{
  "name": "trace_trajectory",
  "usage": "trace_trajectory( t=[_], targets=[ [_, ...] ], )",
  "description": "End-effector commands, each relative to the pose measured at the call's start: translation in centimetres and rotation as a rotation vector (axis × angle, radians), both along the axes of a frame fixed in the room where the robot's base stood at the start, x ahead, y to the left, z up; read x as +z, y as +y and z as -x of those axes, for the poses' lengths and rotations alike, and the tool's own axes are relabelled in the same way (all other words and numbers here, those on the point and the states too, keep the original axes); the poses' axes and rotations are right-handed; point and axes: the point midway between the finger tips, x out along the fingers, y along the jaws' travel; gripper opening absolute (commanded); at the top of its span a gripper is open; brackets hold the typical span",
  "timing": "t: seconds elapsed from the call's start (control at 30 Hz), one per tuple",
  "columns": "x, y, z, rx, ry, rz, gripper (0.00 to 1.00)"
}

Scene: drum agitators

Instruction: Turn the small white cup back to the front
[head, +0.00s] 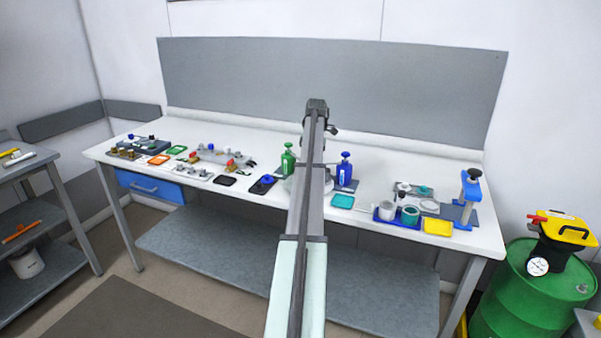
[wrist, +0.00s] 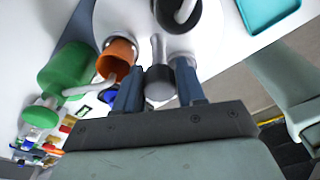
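My gripper (wrist: 160,75) is in the wrist view, its two dark blue fingers apart. A dark grey knob (wrist: 159,84) on a light grey stem shows between the fingers; I see no clear grip on it. Under it is a round white base (wrist: 205,45). An orange cup (wrist: 117,58) stands on the left of this base, and a black-rimmed round holder (wrist: 180,18) with a grey piece in it stands at the top. I cannot make out a small white cup for certain. In the head view my arm hides the gripper and most of the base.
A green bottle (head: 288,159) stands left of my arm and a blue bottle (head: 345,169) stands right of it. A teal tray (head: 342,201) lies near the bench's front edge. A blue tray (head: 385,213) with cups and a yellow tray (head: 438,227) lie further right.

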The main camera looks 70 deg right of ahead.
Motion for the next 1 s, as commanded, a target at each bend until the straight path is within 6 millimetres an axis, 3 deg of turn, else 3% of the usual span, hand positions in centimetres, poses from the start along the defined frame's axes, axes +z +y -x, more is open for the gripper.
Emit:
trace_trajectory(
  t=[0.1,0.47,1.0],
  targets=[
    [0.0,0.0,0.0,-0.001,-0.001,0.000,0.51],
    [0.3,0.0,-0.1,-0.001,-0.001,0.000,0.51],
    [4.4,0.0,-0.1,-0.001,-0.002,-0.001,0.51]
  ],
)
